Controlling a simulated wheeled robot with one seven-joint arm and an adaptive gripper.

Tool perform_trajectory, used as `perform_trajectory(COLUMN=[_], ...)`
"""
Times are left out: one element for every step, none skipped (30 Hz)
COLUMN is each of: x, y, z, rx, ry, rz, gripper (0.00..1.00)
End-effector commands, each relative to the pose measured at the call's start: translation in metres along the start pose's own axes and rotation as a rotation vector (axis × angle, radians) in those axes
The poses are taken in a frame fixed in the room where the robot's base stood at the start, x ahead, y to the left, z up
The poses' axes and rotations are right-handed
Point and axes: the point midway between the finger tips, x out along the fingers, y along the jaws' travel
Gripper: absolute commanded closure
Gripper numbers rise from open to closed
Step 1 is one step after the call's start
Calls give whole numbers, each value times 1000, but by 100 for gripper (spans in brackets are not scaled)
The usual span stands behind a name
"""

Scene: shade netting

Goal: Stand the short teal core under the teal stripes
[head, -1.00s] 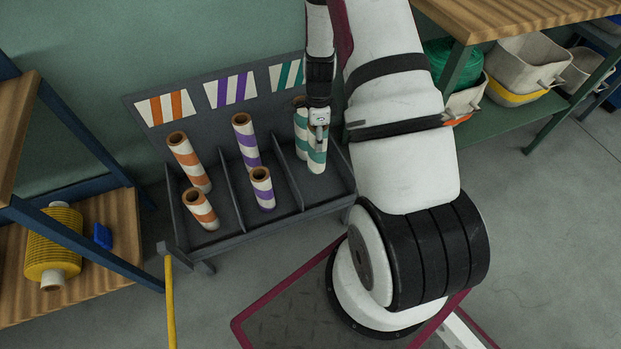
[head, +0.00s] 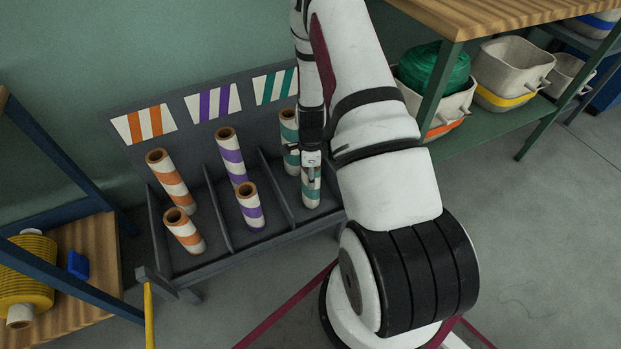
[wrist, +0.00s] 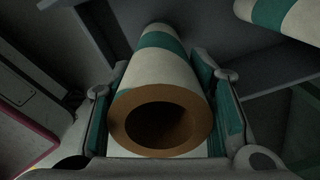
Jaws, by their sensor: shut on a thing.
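The short teal core (head: 311,188), white with teal bands, is upright in the right compartment of the rack. It is under the teal-striped label (head: 275,87), in front of the tall teal core (head: 288,128). My gripper (head: 311,162) is shut on its upper part. In the wrist view my gripper (wrist: 163,98) has a finger on each side of the core (wrist: 162,78), with its brown open end facing the camera. Whether its base touches the rack floor I cannot tell.
The grey rack (head: 225,258) has dividers between compartments. Tall and short orange cores (head: 184,232) stand left, purple cores (head: 249,207) in the middle. A shelf with a yellow spool (head: 25,268) is at left. Bins (head: 512,62) sit under a wooden top at right.

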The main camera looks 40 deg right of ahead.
Motion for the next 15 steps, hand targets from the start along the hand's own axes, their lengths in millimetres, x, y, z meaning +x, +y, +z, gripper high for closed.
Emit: perform_trajectory(x=[6,7,6,6,5,5,5,5,6,6,8,9,9,9,8], y=[0,0,0,0,0,0,0,0,0,0,0,0,0,0,0], z=[0,0,0,0,0,0,0,0,0,0,0,0,0,0,0], rx=[1,1,1,1,1,1,1,1,1,1,0,0,0,0,0], ry=[0,0,0,0,0,0,0,0,0,0,0,0,0,0,0], rz=[0,-1,-1,-1,-1,-1,-1,-1,-1,-1,-1,-1,0,0,0], gripper=[100,100,100,100,100,100,100,100,100,100,100,100,51,44,35])
